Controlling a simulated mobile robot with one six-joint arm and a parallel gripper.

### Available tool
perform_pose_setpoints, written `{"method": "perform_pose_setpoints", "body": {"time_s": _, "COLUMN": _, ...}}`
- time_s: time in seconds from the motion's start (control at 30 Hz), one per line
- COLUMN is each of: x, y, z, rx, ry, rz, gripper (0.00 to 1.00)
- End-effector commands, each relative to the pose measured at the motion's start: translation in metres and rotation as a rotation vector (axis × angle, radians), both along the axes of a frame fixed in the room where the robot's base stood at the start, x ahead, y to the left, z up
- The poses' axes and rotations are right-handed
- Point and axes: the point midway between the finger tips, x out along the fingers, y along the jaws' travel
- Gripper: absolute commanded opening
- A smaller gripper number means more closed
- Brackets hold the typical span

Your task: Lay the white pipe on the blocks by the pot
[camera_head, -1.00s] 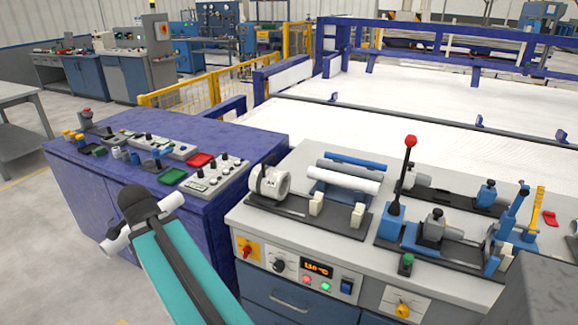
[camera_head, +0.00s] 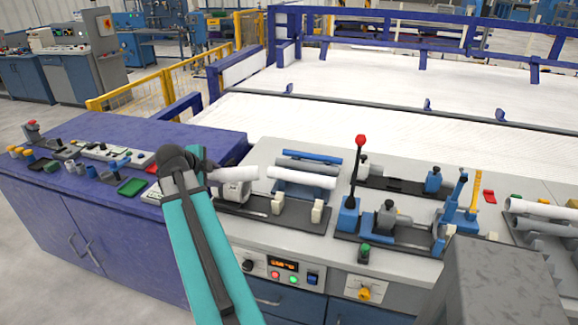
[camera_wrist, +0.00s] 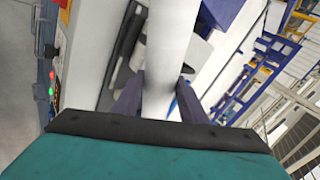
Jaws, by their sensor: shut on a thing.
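My gripper (camera_head: 203,172) is shut on a white pipe (camera_head: 234,173), which sticks out to the right of it in the head view. In the wrist view the pipe (camera_wrist: 170,45) runs up the picture between the two dark fingers (camera_wrist: 158,100). The held pipe is in front of part of the white pot (camera_head: 232,193), so I cannot tell its exact height above it. Two cream blocks, one nearer the pot (camera_head: 277,203) and one further right (camera_head: 317,211), stand on the black base and bear nothing.
Another white pipe (camera_head: 302,178) and a blue pipe (camera_head: 312,156) lie on a rack behind the blocks. A blue press with a red-knobbed lever (camera_head: 360,142) stands to the right.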

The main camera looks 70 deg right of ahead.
Motion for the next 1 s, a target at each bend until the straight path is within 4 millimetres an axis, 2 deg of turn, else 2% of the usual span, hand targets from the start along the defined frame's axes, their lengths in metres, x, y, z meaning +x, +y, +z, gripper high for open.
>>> {"method": "perform_pose_setpoints", "body": {"time_s": 0.03, "x": -0.017, "y": -0.014, "z": 0.010, "rx": -0.004, "ry": -0.002, "rz": -0.042, "gripper": 0.00}}
{"method": "perform_pose_setpoints", "body": {"time_s": 0.1, "x": -0.037, "y": -0.029, "z": 0.017, "rx": -0.010, "ry": -0.005, "rz": -0.092, "gripper": 0.00}}
{"method": "perform_pose_setpoints", "body": {"time_s": 0.4, "x": -0.129, "y": -0.083, "z": 0.038, "rx": -0.036, "ry": -0.019, "rz": -0.275, "gripper": 0.00}}
{"method": "perform_pose_setpoints", "body": {"time_s": 0.53, "x": -0.170, "y": -0.101, "z": 0.037, "rx": -0.053, "ry": -0.025, "rz": -0.342, "gripper": 0.00}}
{"method": "perform_pose_setpoints", "body": {"time_s": 0.6, "x": -0.190, "y": -0.108, "z": 0.029, "rx": -0.064, "ry": -0.030, "rz": -0.372, "gripper": 0.00}}
{"method": "perform_pose_setpoints", "body": {"time_s": 0.8, "x": -0.212, "y": -0.116, "z": 0.004, "rx": -0.088, "ry": -0.040, "rz": -0.404, "gripper": 0.00}}
{"method": "perform_pose_setpoints", "body": {"time_s": 1.0, "x": -0.218, "y": -0.118, "z": -0.008, "rx": -0.099, "ry": -0.047, "rz": -0.412, "gripper": 0.00}}
